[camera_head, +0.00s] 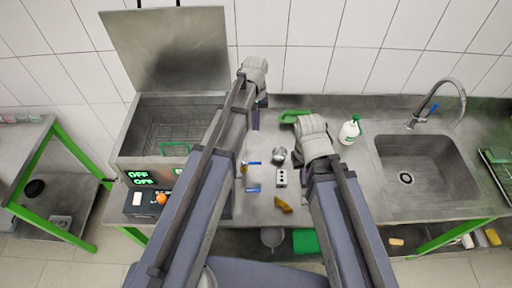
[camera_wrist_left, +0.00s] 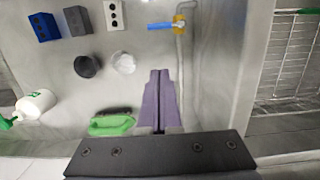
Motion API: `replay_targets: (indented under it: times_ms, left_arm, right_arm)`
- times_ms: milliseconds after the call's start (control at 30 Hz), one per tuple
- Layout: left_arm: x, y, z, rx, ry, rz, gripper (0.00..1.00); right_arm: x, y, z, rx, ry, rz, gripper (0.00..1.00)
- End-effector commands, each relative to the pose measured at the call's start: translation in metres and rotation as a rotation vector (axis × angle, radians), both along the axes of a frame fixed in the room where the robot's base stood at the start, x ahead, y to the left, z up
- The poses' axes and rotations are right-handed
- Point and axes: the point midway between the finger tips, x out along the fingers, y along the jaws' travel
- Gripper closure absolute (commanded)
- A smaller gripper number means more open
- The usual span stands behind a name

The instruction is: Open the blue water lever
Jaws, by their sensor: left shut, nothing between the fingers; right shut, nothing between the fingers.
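A short blue lever (camera_wrist_left: 160,26) sits on a yellow valve (camera_wrist_left: 179,22) on a thin grey pipe in the left wrist view. In the head view this blue lever (camera_head: 253,163) is small, right of my left forearm. A second small blue piece (camera_head: 254,188) lies nearer me, and the sink tap also has a blue part (camera_head: 434,106). My left gripper (camera_wrist_left: 160,73) is shut and empty; its purple fingers point down over the counter, apart from the lever. In the head view they show at the wall side of it. My right gripper (camera_head: 297,158) is mostly hidden behind its wrist, near the counter's middle.
A metal basin with a raised lid (camera_head: 172,50) stands left, a sink (camera_head: 405,179) right. A green-handled brush (camera_wrist_left: 112,124), white bottle (camera_head: 349,131), round knobs (camera_wrist_left: 123,63) and a socket box (camera_head: 281,178) are on the counter. A panel reading OFF (camera_head: 140,177) is at the left front.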

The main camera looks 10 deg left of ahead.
Motion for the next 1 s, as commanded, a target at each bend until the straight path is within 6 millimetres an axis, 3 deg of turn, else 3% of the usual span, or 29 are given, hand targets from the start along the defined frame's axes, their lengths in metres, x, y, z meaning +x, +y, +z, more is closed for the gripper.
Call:
replay_targets:
  times_ms: [367,967,1000]
  left_arm:
    - [-0.003,-0.001,-0.027,0.000,0.000,0.000,1.00]
    - [-0.014,-0.003,-0.109,0.000,0.000,-0.001,1.00]
    - [-0.025,-0.005,-0.111,0.000,0.000,-0.002,1.00]
  right_arm:
    - [0.000,0.000,-0.027,-0.001,0.000,0.002,1.00]
    - [0.000,0.000,-0.109,-0.002,0.000,0.015,1.00]
    - [0.000,0.000,-0.111,-0.002,0.000,0.014,1.00]
